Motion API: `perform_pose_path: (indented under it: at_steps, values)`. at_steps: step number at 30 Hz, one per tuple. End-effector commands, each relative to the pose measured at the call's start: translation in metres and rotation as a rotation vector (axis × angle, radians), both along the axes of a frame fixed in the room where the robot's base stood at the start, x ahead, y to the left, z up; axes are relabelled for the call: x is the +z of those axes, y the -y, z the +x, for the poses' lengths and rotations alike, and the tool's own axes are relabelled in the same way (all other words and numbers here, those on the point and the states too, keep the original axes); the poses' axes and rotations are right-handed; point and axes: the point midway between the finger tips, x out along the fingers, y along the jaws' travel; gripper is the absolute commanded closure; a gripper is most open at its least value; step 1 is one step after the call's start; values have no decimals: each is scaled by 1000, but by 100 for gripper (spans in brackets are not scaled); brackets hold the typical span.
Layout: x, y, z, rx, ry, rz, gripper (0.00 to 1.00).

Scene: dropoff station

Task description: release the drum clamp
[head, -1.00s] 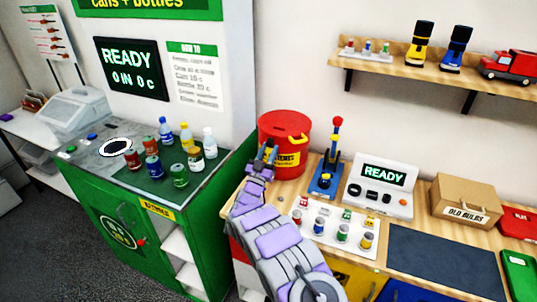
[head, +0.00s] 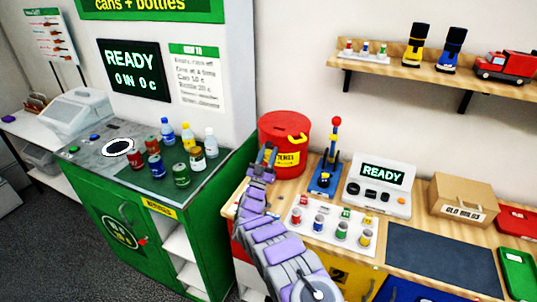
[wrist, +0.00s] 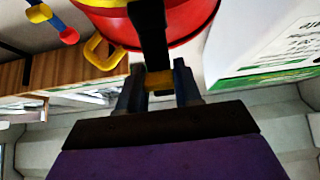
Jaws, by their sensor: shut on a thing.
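The red drum (head: 284,124) with a yellow label stands at the back left of the wooden bench in the head view. My gripper (head: 268,156) is at the front left of the drum. In the wrist view the red drum (wrist: 196,22) fills the top. A black clamp lever (wrist: 152,35) runs down from it, and its yellow end is between the fingers of my gripper (wrist: 158,88). The gripper is shut on this lever. A yellow loop (wrist: 103,48) shows beside it on the drum. In the head view my gripper hides the clamp.
A blue stand with a red-knobbed lever (head: 328,165) is right of the drum. A READY console (head: 380,190), a sample tray (head: 312,234) and a cardboard box (head: 462,200) stand farther right. The green can-and-bottle machine (head: 205,222) is left. A dark mat (head: 440,258) lies bare.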

Motion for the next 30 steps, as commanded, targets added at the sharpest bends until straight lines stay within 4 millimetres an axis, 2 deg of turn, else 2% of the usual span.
perform_pose_path:
  at_steps: [3, 4, 11, 22, 24, 30]
  values:
    - [-2, -3, -1, 5, -4, -2, 100]
    - [-2, -3, -1, 5, -4, -2, 63]
    - [-1, -2, 0, 3, -2, 0, 41]
    - [-5, -2, -4, 2, -3, 0, 40]
    - [-11, -7, -9, 3, -6, -2, 40]
    - [-7, -16, -31, 6, -3, -4, 40]
